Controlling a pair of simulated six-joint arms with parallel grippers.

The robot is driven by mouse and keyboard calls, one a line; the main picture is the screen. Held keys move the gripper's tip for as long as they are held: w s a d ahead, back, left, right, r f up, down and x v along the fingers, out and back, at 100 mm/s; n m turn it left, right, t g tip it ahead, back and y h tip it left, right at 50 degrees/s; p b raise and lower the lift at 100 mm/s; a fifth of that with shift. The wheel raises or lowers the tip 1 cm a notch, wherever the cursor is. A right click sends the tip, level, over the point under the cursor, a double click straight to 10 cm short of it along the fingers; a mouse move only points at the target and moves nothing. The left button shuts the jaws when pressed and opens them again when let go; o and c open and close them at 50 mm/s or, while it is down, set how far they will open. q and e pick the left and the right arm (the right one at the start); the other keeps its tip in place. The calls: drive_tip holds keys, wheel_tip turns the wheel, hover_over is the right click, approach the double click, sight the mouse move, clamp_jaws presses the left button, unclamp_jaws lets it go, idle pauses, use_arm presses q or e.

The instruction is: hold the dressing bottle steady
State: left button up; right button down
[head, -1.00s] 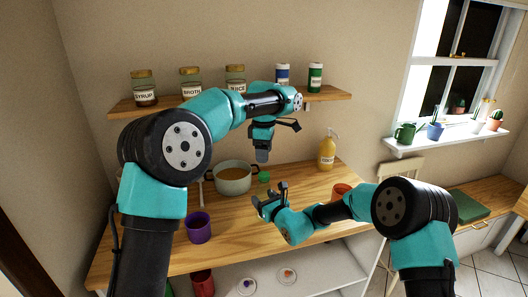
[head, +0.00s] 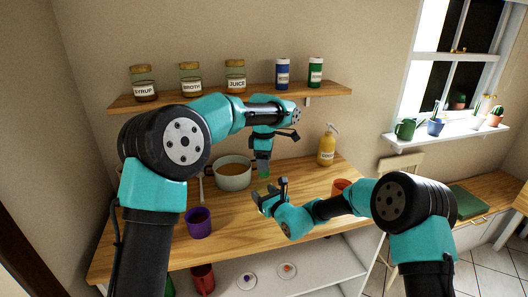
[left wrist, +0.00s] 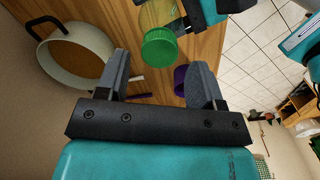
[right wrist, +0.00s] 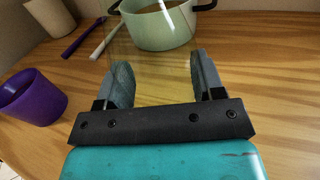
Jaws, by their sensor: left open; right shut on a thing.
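The dressing bottle has a clear, faintly yellowish body (right wrist: 152,68) and a green screw cap (left wrist: 160,48). My right gripper (head: 270,193) is shut on the body, which stands between its fingers (right wrist: 160,85) in the right wrist view. My left gripper (head: 264,160) is above the bottle, pointing down and open. In the left wrist view the green cap shows just beyond and between its spread fingers (left wrist: 160,75), apart from both. In the head view the clear body is hard to make out and the left fingers partly cover the cap.
A pale green pot (head: 233,180) of brown liquid stands just left of the bottle. A purple cup (head: 199,224) is at the front left, a yellow pump bottle (head: 327,150) at the back right, and an orange cup (head: 341,185) behind my right arm. A shelf (head: 225,102) with jars is above.

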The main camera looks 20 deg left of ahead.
use_arm(q)
drive_tip(key=shift+f, duration=1.45)
